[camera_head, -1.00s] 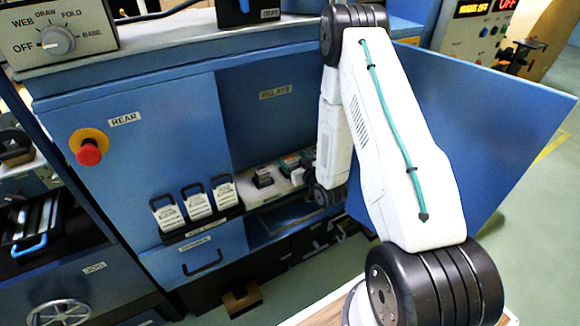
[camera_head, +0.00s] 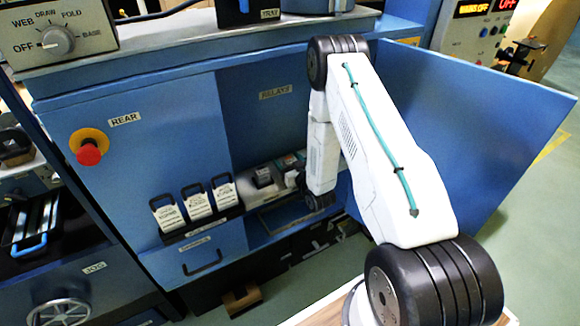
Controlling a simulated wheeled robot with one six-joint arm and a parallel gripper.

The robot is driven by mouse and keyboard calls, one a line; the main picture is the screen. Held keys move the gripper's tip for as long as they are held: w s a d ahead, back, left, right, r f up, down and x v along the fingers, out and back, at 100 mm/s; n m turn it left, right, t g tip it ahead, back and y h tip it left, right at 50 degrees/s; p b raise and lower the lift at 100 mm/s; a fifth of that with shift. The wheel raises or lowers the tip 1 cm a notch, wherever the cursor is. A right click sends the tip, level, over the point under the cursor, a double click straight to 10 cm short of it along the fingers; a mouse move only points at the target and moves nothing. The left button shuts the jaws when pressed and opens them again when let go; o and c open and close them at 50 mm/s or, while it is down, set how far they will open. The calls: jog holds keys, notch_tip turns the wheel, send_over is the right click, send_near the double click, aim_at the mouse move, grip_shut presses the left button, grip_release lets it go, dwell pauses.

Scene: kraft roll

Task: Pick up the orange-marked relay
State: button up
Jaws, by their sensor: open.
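Small relay-like blocks stand on a pale shelf inside the open bay labelled for relays in the blue cabinet. A dark block with a pale top (camera_head: 263,176) stands at the left of the shelf. Beside it, a block with green and reddish-orange colour (camera_head: 289,161) is partly covered by my arm; I cannot tell if this is the orange-marked relay. My arm reaches into the bay, and its wrist is low at the shelf's right end.
An open blue door (camera_head: 470,140) stands to the right of my arm. Several white units with black handles (camera_head: 197,203) sit in a rack left of the bay. A drawer handle (camera_head: 203,262) juts out below. A red stop button (camera_head: 89,154) is at upper left.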

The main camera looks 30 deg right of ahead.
jog(key=shift+w, duration=0.1)
jog(key=shift+c, duration=0.4)
jog(key=c, duration=1)
jog(key=shift+r, duration=0.1)
